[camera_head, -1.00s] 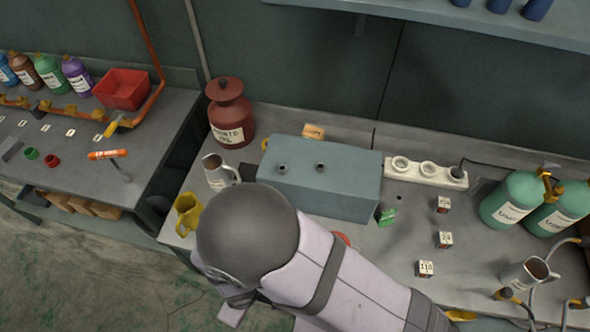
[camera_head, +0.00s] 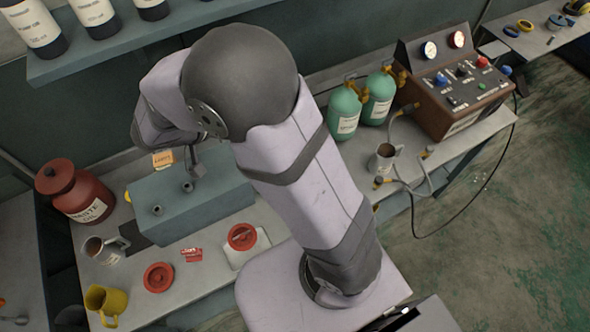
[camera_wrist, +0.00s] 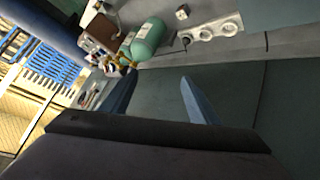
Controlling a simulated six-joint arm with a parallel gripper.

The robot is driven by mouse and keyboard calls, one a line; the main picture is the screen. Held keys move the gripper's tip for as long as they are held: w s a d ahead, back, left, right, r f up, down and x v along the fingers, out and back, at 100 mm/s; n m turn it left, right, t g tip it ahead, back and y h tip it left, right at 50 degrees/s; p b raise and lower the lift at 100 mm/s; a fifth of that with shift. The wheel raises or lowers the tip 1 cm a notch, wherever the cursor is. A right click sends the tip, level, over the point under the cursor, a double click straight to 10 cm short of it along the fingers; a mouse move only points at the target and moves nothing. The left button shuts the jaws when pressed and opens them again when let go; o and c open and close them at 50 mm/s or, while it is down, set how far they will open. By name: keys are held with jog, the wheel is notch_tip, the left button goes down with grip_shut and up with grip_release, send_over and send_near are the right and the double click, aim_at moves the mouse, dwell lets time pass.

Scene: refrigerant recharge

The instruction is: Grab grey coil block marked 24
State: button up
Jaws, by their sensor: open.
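My gripper (camera_wrist: 157,88) shows in the wrist view as two blue-grey fingers, spread apart with nothing between them. A small pale block (camera_wrist: 183,12) with a dark mark stands beyond the fingers, at the top of the wrist view. Its marking is too small to read, so I cannot tell whether it is the 24 block. In the head view my arm covers the bench area right of the blue-grey box (camera_head: 195,195), and no numbered block shows there.
Green cylinders (camera_head: 345,112) and a gauge panel (camera_head: 455,90) stand at the right, with a metal jug (camera_head: 382,160) in front. A white socket strip (camera_wrist: 215,29) shows in the wrist view. Red lids (camera_head: 158,277), a waste oil can (camera_head: 75,190) and a yellow mug (camera_head: 105,303) are at left.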

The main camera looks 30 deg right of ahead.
jog(key=s+d+f+m+g+h+b, duration=0.1)
jog(key=d+f+h+b, duration=0.1)
jog(key=d+b, duration=0.3)
jog(key=d+f+m+h+b, duration=0.2)
jog(key=d+f, duration=0.1)
jog(key=d, duration=0.5)
jog(key=s+d+f+n+b, duration=0.1)
jog(key=d+f+n+b, duration=0.1)
jog(key=f+b, duration=0.55)
jog(key=s+d+f+n+b, duration=0.1)
jog(key=d+f+b, duration=0.3)
jog(key=f, duration=0.7)
jog(key=a+f+m+b, duration=0.1)
jog(key=f+m+b, duration=0.1)
jog(key=f, duration=0.1)
jog(key=a+f+m+b, duration=0.2)
jog(key=f+b, duration=0.1)
jog(key=f, duration=0.1)
jog(key=s+a+f+m+b, duration=0.1)
jog(key=a+f+m+b, duration=0.1)
jog(key=f+b, duration=0.1)
jog(key=shift+s+a+f+y, duration=0.1)
jog(key=shift+a+f+y, duration=0.1)
jog(key=shift+y, duration=0.1)
jog(key=shift+s+a+f+m+g, duration=0.1)
jog(key=shift+a+f+m+g, duration=0.2)
jog(key=shift+m, duration=0.3)
jog(key=shift+x, duration=3.65)
jog(key=shift+r, duration=0.2)
jog(key=shift+c, duration=0.2)
